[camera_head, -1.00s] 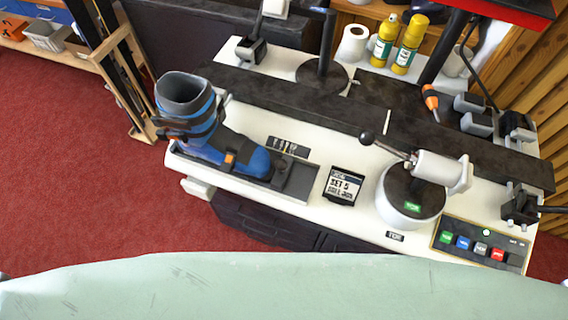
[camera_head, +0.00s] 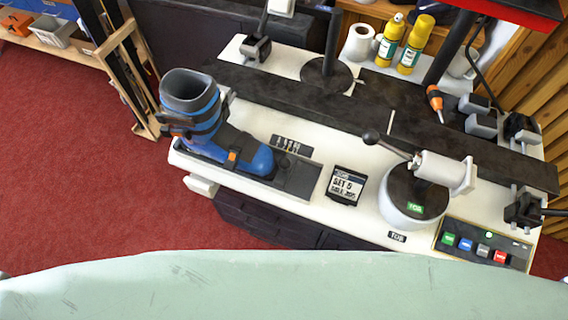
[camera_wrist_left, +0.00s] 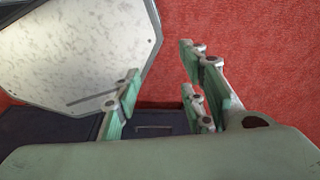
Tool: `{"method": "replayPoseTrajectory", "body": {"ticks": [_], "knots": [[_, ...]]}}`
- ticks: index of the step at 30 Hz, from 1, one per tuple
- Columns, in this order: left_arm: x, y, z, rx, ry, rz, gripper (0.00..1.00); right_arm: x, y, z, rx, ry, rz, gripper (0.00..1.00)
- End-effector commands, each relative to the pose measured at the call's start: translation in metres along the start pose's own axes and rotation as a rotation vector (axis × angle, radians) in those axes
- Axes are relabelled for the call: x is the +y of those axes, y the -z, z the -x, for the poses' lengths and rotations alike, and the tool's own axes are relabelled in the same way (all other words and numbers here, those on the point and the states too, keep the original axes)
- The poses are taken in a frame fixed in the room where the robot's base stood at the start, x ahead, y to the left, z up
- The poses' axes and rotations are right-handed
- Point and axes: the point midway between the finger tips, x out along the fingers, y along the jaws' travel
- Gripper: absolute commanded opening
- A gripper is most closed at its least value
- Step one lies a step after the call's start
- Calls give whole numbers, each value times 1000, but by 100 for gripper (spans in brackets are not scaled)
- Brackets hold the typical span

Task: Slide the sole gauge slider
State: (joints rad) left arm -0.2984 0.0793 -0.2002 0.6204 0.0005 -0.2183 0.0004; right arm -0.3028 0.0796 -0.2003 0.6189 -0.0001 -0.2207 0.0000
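The sole gauge (camera_head: 303,184) is a grey track with a dark slider block (camera_head: 286,172) on the white bench top. A blue and black ski boot (camera_head: 196,122) stands upright in it, its toe against or very near the dark block; I cannot tell whether they touch. My left gripper (camera_wrist_left: 160,100) shows in the left wrist view with its fingers apart and nothing between them, above red carpet and a dark cabinet. Neither gripper shows in the head view. The gauge does not show in the left wrist view.
A sign reading "SET 5" (camera_head: 345,185) lies right of the gauge. Beyond it stand a round white device with a lever (camera_head: 405,200) and a button panel (camera_head: 483,245). A dark rail (camera_head: 330,108) runs behind. Red carpet (camera_head: 70,190) is clear at left.

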Motion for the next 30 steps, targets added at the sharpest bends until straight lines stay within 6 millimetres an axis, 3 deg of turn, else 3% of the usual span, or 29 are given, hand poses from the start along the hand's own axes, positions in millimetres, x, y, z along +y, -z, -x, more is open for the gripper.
{"method": "replayPoseTrajectory", "body": {"ticks": [2,5,8,12,14,21,26,30], "knots": [[-3,2,0,12,2,12,29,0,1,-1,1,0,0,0],[-9,26,3,78,1,55,20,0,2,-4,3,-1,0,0],[-16,66,12,193,-12,134,11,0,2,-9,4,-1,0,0],[-20,132,40,385,-70,269,0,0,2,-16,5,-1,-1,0],[-20,159,57,464,-107,325,0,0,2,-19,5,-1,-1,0],[-2,249,148,744,-329,542,0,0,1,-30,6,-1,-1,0],[19,292,224,888,-537,683,0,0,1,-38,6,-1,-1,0],[38,316,298,976,-747,802,0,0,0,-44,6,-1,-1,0]]}}
